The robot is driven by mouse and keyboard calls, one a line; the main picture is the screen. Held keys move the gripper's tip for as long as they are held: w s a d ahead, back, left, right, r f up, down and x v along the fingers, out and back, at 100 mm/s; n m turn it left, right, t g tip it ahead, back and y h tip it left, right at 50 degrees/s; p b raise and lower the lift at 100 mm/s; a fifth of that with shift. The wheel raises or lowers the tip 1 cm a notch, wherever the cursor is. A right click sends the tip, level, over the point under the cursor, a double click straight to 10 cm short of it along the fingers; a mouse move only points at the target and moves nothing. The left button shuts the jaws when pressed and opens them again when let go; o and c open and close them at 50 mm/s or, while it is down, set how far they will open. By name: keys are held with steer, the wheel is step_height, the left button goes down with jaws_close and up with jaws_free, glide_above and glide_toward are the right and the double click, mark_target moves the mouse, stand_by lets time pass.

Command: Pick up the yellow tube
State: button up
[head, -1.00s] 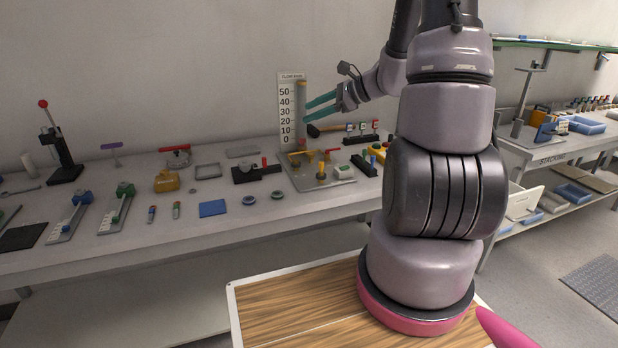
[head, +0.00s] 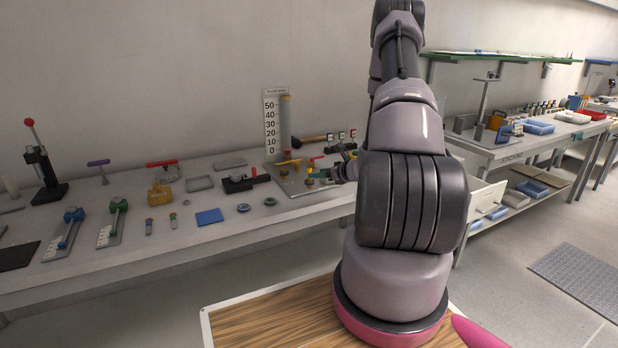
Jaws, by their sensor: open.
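I cannot clearly single out a separate yellow tube. Yellow tube-like parts (head: 290,162) show on the grey plate (head: 292,189) below the numbered scale, and a short yellow upright piece (head: 310,171) stands near the plate's right side. My gripper (head: 316,174) is low over the right part of this plate, close to the short yellow piece. Its teal fingers are open and hold nothing that I can see. Whether they touch the yellow piece is too small to tell. My arm hides the bench to the right of the gripper.
The scale board (head: 270,122) and a clear upright column (head: 285,125) stand behind the plate. A black clamp with a red part (head: 240,183) lies left of it. A blue square (head: 209,217) and small discs lie nearer the front edge, with bare bench between.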

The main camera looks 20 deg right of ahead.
steer(key=shift+x, duration=2.75)
steer(key=shift+a+r, duration=0.15)
jaws_close()
